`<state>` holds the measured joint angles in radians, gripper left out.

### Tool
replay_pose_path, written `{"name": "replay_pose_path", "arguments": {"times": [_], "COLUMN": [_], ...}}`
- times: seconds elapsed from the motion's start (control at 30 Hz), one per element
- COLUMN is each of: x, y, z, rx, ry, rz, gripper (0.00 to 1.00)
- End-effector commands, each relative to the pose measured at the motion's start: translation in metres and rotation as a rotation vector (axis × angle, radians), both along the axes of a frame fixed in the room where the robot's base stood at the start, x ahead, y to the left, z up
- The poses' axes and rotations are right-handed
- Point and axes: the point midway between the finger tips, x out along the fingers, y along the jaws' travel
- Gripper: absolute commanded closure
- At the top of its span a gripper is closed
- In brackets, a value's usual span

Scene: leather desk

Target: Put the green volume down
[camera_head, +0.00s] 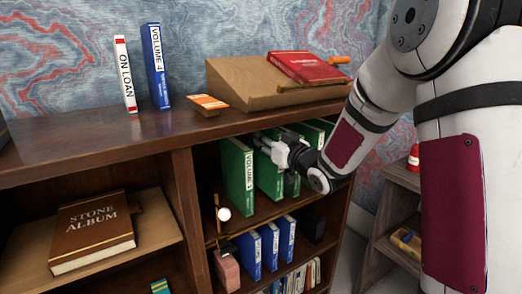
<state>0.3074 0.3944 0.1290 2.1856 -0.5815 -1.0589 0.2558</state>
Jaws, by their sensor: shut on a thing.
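Several green volumes stand upright in the upper compartment of the right-hand shelf. The leftmost (238,172) has a white spine label that appears to read VOLUME 1. My gripper (264,145) is at the upper part of the green volume (267,178) just to its right, shut on it. This held volume is upright, and its lower end is at the shelf board; I cannot tell whether it touches. More green volumes (316,128) show behind my gripper and wrist, partly hidden.
Above, the desk top bears a white ON LOAN book (124,75), a blue VOLUME 4 (156,66), an orange card (208,102) and a sloped stand (240,85) with a red book (305,67). Blue volumes (248,256) stand below. A brown album (92,232) lies left.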

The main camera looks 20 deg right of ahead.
Motion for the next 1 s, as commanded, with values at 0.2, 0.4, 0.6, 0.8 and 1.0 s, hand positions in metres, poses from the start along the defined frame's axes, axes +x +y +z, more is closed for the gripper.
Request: {"name": "replay_pose_path", "arguments": {"times": [0.2, 0.4, 0.6, 0.8, 1.0], "x": [0.021, 0.023, 0.022, 0.022, 0.022], "y": [0.007, 0.007, 0.007, 0.007, 0.007], "z": [0.001, -0.014, -0.035, -0.033, -0.039], "rx": [-0.001, 0.0, 0.0, -0.001, -0.001], "ry": [-0.003, 0.0, -0.003, -0.004, 0.0], "rz": [0.001, 0.0, 0.001, 0.001, 0.0], "gripper": [1.0, 1.0, 1.0, 1.0, 0.73]}}
